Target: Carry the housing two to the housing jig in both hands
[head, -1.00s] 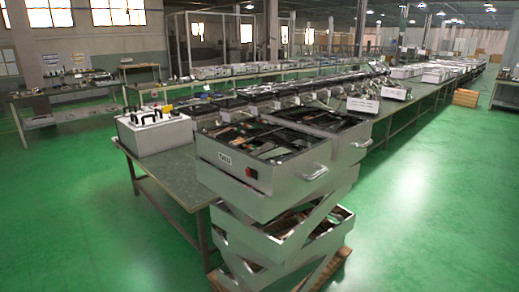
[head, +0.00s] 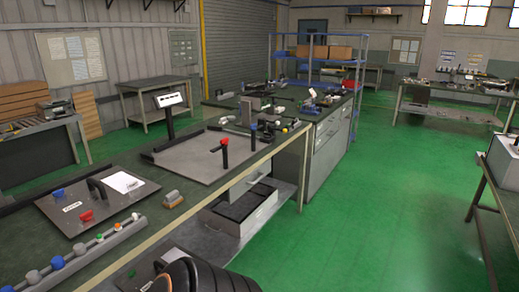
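No housing two shows in the head view now. A grey flat plate (head: 190,158) with a red-topped post (head: 224,143) and a blue-topped post (head: 253,128) lies on the long green-topped bench. It may be the housing jig, but I cannot read a label that confirms it. Nothing rests on the middle of the plate. Neither of my grippers is in view, so I cannot see what they hold. A black rounded, ridged shape (head: 205,278) shows at the bottom edge; I cannot tell what it is.
A dark panel (head: 115,210) with knobs and a paper lies on the near bench. A strip of coloured knobs (head: 70,262) runs along its front edge. A grey tray (head: 245,205) sits on the lower shelf. Green floor (head: 380,210) is clear to the right, up to a table (head: 485,205).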

